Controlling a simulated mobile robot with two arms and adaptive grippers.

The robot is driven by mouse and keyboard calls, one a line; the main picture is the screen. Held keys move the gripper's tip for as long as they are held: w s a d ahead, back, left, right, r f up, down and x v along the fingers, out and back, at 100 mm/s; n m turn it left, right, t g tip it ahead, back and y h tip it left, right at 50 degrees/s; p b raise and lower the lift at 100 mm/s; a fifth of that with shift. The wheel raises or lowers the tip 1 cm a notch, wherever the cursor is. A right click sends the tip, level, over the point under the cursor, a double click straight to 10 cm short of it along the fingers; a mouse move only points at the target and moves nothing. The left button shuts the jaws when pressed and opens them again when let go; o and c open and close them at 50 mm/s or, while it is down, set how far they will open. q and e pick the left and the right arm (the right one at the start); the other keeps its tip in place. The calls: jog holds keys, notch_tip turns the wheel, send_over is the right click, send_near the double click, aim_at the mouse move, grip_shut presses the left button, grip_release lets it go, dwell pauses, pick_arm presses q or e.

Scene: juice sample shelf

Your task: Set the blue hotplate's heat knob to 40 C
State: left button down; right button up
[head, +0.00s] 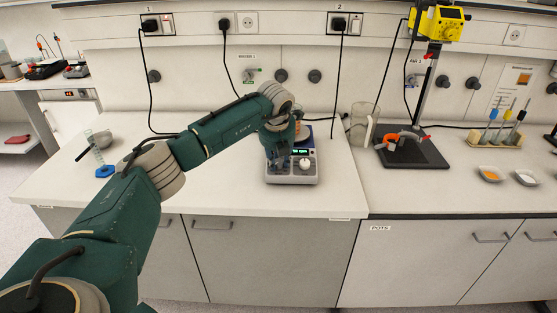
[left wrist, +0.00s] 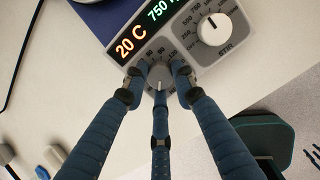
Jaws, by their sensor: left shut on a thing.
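The blue hotplate (head: 291,180) stands near the front edge of the left bench, with a grey control face and a blue top. In the left wrist view its display (left wrist: 140,42) reads 20 C in orange and 750 in green. The grey heat knob (left wrist: 160,74) is below the orange reading, ringed by a number scale partly covered by my fingers. My left gripper (left wrist: 157,86) is shut on this knob, with its blue fingers around it. The left gripper also shows in the head view (head: 278,162), in front of the hotplate. My right gripper is not in view.
The white stirring knob (left wrist: 214,29) sits close beside the heat knob. A vessel (head: 301,132) with orange contents is partly hidden behind my wrist. A clear jug (head: 361,125) and a yellow overhead stirrer (head: 439,23) on a stand are to the right. The bench left of the hotplate is mostly free.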

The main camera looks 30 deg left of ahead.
pick_arm(q)
jog(key=shift+w+r, duration=0.1)
jog(key=shift+r+m+b, duration=0.1)
jog(key=shift+m+b, duration=0.25)
jog(key=shift+m, duration=2.45)
jog(key=shift+h, duration=0.3)
jog(key=c, duration=1.5)
grip_release()
jog(key=shift+c, duration=0.2)
jog(key=shift+o, duration=0.7)
jog(key=v, duration=1.2)
jog(key=shift+d, duration=0.1)
